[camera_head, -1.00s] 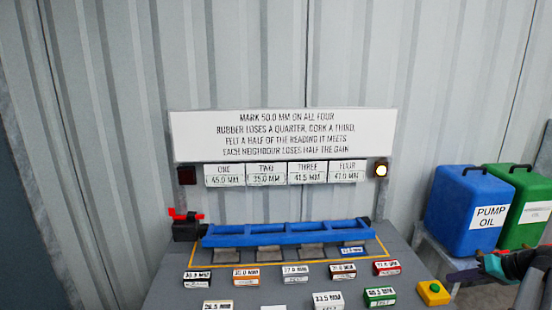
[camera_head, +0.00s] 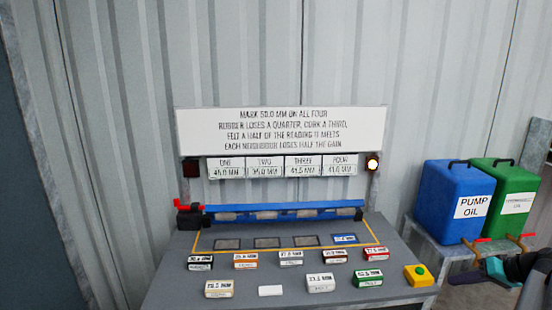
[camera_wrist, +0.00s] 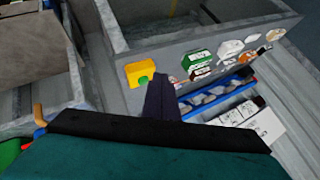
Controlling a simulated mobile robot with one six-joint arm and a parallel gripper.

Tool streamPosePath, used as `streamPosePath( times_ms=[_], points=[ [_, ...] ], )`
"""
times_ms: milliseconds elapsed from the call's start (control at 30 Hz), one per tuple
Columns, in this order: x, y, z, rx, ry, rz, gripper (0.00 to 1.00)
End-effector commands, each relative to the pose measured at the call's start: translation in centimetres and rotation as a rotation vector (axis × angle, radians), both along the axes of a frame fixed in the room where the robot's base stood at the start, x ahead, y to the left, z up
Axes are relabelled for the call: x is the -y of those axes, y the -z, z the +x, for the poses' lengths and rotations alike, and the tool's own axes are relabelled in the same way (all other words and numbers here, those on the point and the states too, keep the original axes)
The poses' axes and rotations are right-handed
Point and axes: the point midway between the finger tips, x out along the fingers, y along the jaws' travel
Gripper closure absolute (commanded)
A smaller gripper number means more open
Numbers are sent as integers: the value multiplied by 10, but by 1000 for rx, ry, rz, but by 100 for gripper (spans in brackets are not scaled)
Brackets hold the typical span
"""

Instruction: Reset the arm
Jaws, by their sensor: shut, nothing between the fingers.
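My gripper (camera_head: 465,279) shows at the lower right of the head view, to the right of the yellow box with a green button (camera_head: 418,275). In the wrist view its dark fingers (camera_wrist: 161,98) are together and hold nothing, with the yellow box (camera_wrist: 140,73) just left of them. My arm enters from the right edge in the head view. On the grey bench (camera_head: 165,285), a blue frame (camera_head: 285,211) lies along the back, with several dark pads in front of it. A blue-labelled block (camera_head: 344,239) lies at the right end of that row.
Several labelled blocks, including a green one (camera_head: 367,279) and a red one (camera_head: 375,254), lie on the front of the bench. A sign (camera_head: 280,130) and four readouts stand behind, with a lit lamp (camera_head: 373,164). Blue (camera_head: 458,195) and green (camera_head: 507,190) cans stand right.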

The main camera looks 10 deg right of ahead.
Motion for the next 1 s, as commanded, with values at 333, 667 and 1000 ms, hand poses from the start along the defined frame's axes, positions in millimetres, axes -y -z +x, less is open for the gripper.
streamPosePath(
  times_ms=[333,667,1000],
  points=[
    [-19,21,10,-36,-10,16,100],
    [-59,68,26,-119,-29,47,100],
    [-146,161,40,-298,-67,80,100]
  ],
)
